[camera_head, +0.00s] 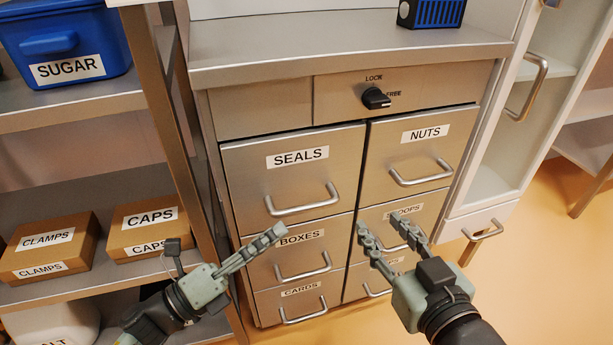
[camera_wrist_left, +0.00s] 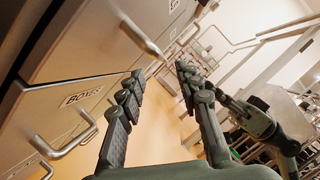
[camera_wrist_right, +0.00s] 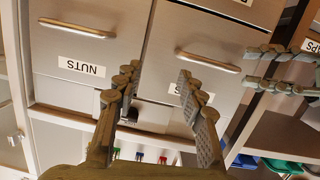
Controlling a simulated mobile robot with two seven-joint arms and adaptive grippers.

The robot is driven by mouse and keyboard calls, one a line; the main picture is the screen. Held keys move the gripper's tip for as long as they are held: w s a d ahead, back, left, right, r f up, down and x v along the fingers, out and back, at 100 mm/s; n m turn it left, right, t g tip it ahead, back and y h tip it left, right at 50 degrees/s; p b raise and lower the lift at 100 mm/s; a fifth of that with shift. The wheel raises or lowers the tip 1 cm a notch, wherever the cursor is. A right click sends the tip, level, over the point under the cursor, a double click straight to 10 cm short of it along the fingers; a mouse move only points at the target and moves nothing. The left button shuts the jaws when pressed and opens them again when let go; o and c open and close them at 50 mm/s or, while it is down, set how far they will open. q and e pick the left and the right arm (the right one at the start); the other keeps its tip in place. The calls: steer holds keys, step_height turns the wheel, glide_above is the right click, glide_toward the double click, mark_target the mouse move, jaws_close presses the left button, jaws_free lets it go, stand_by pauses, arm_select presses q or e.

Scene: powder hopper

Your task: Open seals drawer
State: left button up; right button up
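The seals drawer (camera_head: 250,180) is the top left drawer of the metal cabinet and looks shut. Its label reads SEALS, with a bar handle (camera_head: 303,203) below. My left gripper (camera_head: 275,232) is below that handle, apart from it, in front of the BOXES drawer. The left wrist view shows its fingers (camera_wrist_left: 160,78) open and empty. My right gripper (camera_head: 382,232) is open and empty in front of the lower right drawers. The right wrist view shows the seals handle (camera_wrist_right: 207,60) upside down, with the SEALS label partly hidden by a finger.
A black knob (camera_head: 376,98) above the drawers has its white mark toward FREE. The NUTS drawer (camera_head: 435,160) is beside the seals drawer. A shelf at left holds a blue SUGAR bin (camera_head: 65,40) and CAPS box (camera_head: 145,225). A glass-fronted cabinet with a handle (camera_head: 527,88) stands right.

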mark_target(306, 206)
arm_select(q)
steer(key=x, duration=0.8)
steer(key=shift+w+r+p, duration=0.1)
steer(key=shift+w+p, duration=0.15)
steer(key=shift+p, duration=0.15)
arm_select(e)
steer(key=shift+g+h, duration=0.6)
steer(key=shift+g, duration=0.3)
steer(key=d+f, duration=0.2)
steer(key=f, duration=0.1)
steer(key=shift+s+d+f, duration=0.1)
steer(key=shift+d+f, duration=0.05)
steer(key=shift+f, duration=0.15)
arm_select(q)
steer(key=shift+a, duration=0.1)
jaws_close()
